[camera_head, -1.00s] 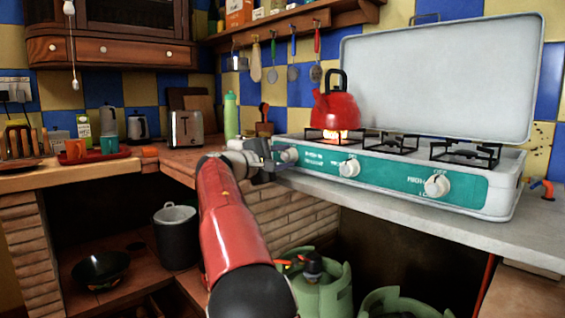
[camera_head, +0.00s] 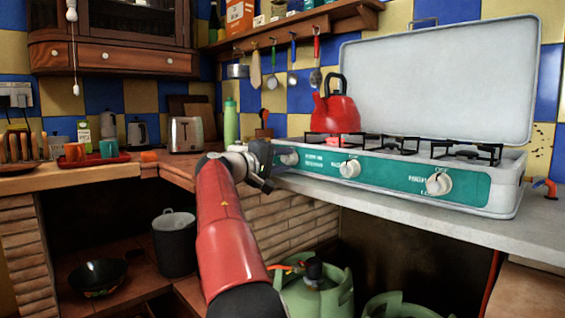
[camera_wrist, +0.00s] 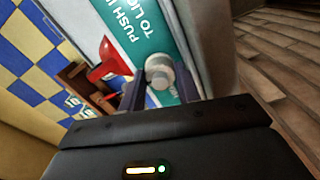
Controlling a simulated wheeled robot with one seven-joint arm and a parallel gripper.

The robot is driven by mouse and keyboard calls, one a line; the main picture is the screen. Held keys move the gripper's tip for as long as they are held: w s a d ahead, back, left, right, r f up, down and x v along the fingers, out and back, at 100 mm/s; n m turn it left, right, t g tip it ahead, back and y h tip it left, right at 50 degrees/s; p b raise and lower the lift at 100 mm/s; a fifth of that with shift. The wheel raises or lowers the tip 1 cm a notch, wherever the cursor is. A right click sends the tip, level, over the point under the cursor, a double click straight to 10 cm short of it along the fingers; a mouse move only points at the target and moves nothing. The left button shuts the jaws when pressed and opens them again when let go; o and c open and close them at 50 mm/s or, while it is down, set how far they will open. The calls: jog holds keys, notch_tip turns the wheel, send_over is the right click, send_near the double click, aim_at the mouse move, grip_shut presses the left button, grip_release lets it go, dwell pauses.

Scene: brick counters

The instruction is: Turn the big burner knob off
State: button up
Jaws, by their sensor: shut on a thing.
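The stove's left-hand white knob (camera_head: 289,157) is on the teal front panel. In the wrist view this knob (camera_wrist: 159,70) sits between the two dark fingers of my gripper (camera_wrist: 160,88). My gripper (camera_head: 273,160) is shut on it at the left end of the stove; it partly hides the knob in the head view. Two other white knobs, a middle one (camera_head: 350,169) and a right one (camera_head: 439,184), are free of my gripper.
The white stove lid (camera_head: 440,80) stands open behind the burners. The grey counter (camera_head: 400,212) runs along the stove's front. Green gas cylinders (camera_head: 322,295) stand below. A green bottle (camera_head: 230,122) and a toaster (camera_head: 186,134) stand to the left.

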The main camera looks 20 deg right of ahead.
jog(key=shift+f, duration=0.1)
jog(key=o, duration=1)
